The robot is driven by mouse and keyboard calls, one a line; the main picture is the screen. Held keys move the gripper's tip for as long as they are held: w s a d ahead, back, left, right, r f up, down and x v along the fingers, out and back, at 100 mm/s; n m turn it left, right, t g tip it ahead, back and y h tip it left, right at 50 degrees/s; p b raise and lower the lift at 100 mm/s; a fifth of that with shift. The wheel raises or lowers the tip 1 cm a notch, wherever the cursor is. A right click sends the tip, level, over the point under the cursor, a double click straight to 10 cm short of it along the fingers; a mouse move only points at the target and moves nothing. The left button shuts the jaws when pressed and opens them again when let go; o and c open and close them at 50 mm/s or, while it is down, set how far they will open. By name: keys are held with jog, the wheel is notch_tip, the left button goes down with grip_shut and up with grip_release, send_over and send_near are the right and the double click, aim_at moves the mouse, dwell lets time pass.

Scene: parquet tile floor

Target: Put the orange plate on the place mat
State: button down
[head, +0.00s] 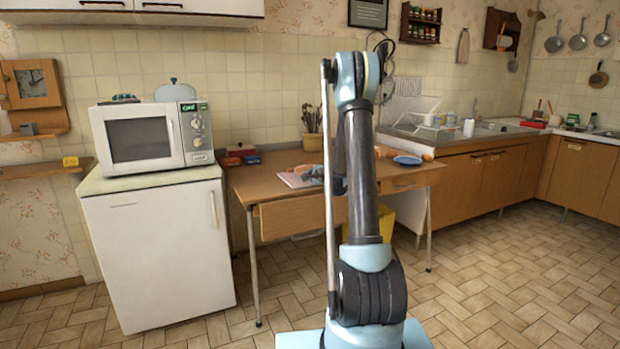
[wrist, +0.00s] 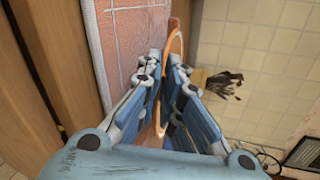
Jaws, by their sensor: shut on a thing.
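The orange plate (wrist: 176,42) shows nearly edge-on in the wrist view. My gripper (wrist: 168,82) is shut on its rim, with the fingers on either side. The pinkish place mat (wrist: 128,45) with a pale border lies beside the plate in that view; I cannot tell whether they touch. In the head view the mat (head: 292,181) lies on the left part of the wooden table. My gripper (head: 316,172) is over the mat there, partly behind my arm. The plate is hard to make out in the head view.
A microwave (head: 145,135) on a white fridge (head: 160,250) stands left.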

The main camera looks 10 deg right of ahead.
jog(key=shift+f, duration=0.35)
dwell(0.3)
jog(key=c, duration=1.7)
grip_release()
jog(key=v, duration=1.2)
jog(key=shift+a, duration=0.1)
